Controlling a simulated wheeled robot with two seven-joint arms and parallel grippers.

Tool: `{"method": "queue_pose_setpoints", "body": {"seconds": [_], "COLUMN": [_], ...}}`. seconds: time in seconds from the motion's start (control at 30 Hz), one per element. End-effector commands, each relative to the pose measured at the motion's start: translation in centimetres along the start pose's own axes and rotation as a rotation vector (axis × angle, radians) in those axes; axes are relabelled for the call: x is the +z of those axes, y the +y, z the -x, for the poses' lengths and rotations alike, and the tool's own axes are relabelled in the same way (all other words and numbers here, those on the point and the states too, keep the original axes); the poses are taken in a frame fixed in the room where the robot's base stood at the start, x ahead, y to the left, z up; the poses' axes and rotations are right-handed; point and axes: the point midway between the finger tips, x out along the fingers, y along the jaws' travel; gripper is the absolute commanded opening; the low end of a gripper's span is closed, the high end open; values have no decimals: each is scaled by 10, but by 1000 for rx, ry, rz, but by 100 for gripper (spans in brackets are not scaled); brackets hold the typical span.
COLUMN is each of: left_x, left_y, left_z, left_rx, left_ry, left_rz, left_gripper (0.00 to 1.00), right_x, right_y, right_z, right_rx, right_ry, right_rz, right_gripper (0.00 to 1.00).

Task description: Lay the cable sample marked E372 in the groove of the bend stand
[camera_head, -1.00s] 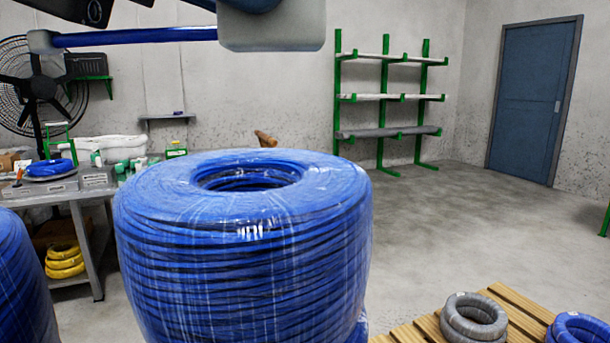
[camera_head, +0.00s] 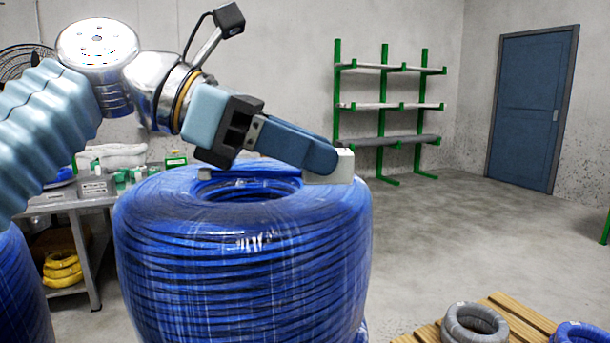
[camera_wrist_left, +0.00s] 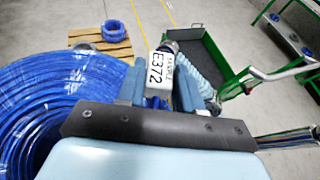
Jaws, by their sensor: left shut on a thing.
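The cable sample marked E372 has a white tag block (camera_head: 338,167) with a short blue cable (camera_head: 245,173) running left from it. The E372 lettering on the block (camera_wrist_left: 159,68) reads clearly in the left wrist view. My left gripper (camera_head: 322,160) is shut on the sample, at the block end; its fingers (camera_wrist_left: 158,92) flank it in the left wrist view. The sample is over the top of a large blue cable coil (camera_head: 240,260); I cannot tell whether it touches the coil. I cannot make out the bend stand. My right gripper is not in view.
A grey workbench (camera_head: 75,203) with small items stands behind at left, with yellow coils (camera_head: 62,268) below. A wooden pallet (camera_head: 515,318) at lower right holds grey and blue coils. A green rack (camera_head: 385,115) stands at the wall.

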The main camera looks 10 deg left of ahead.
Motion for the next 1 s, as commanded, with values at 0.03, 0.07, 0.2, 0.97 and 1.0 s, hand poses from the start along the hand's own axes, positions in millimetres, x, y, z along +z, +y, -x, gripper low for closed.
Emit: {"method": "queue_pose_setpoints", "body": {"seconds": [0.03, 0.07, 0.2, 0.97, 1.0], "left_x": [-7, -11, -25, -29, -29], "left_y": [0, 0, -1, -1, -1], "left_z": [-2, -4, -10, -12, -12], "left_rx": [0, 1, 0, -1, -1], "left_ry": [3, 4, 2, 1, 1], "left_rz": [3, 4, 2, 1, 1], "left_gripper": [0, 0, 0, 61, 61], "right_x": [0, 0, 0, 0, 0], "right_y": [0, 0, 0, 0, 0], "right_z": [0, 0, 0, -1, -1], "right_rx": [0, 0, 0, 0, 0], "right_ry": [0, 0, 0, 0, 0], "right_rz": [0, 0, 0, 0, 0], "right_gripper": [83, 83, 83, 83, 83]}}
